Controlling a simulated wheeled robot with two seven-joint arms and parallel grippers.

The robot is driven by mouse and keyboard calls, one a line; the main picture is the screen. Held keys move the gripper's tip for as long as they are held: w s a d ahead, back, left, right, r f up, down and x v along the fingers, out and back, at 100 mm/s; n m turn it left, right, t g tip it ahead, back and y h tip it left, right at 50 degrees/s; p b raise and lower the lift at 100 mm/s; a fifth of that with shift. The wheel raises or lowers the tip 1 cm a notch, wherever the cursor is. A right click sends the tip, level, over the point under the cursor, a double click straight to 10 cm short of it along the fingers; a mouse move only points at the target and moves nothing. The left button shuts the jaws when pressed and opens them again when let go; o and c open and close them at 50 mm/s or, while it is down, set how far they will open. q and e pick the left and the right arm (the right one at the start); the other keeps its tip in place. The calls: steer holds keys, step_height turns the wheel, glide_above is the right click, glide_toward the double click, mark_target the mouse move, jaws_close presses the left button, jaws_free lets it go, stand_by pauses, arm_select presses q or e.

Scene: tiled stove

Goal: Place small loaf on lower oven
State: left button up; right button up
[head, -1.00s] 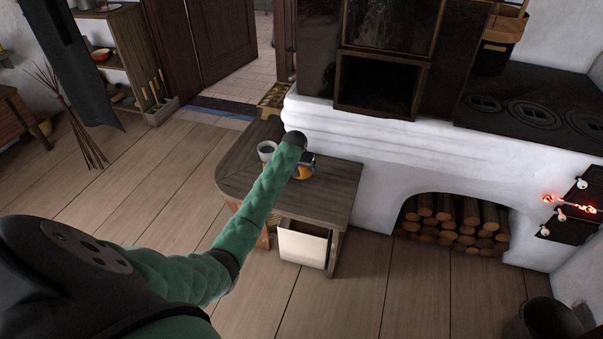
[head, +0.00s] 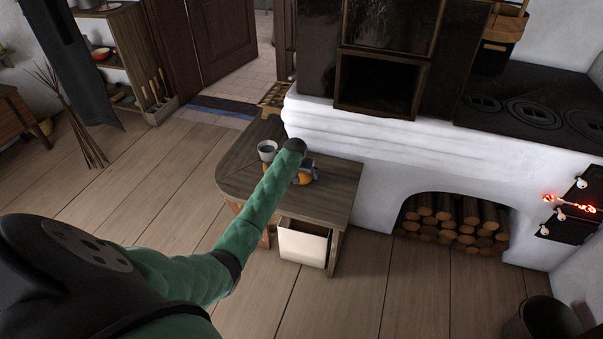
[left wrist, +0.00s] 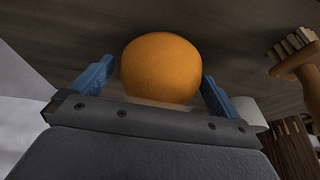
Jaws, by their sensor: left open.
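The small loaf, a round orange-brown lump (left wrist: 160,66), lies on the wooden side table (head: 335,190). In the head view the loaf (head: 302,179) is partly hidden by my left gripper (head: 306,170). In the left wrist view my left gripper (left wrist: 157,75) is open, with one blue finger on each side of the loaf. I cannot tell whether the fingers touch it. The stove's dark square opening (head: 378,88), seemingly the lower oven, sits above the white ledge, right of and behind the table. It looks empty. My right gripper is not in view.
A grey cup (head: 267,150) stands on the table left of my gripper. A brush (left wrist: 292,62) shows at the right in the left wrist view. The white stove ledge (head: 350,133) rises behind the table. Logs (head: 450,218) fill the arch below. Floor in front is clear.

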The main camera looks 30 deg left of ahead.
arm_select(q)
steer(key=v, duration=1.2)
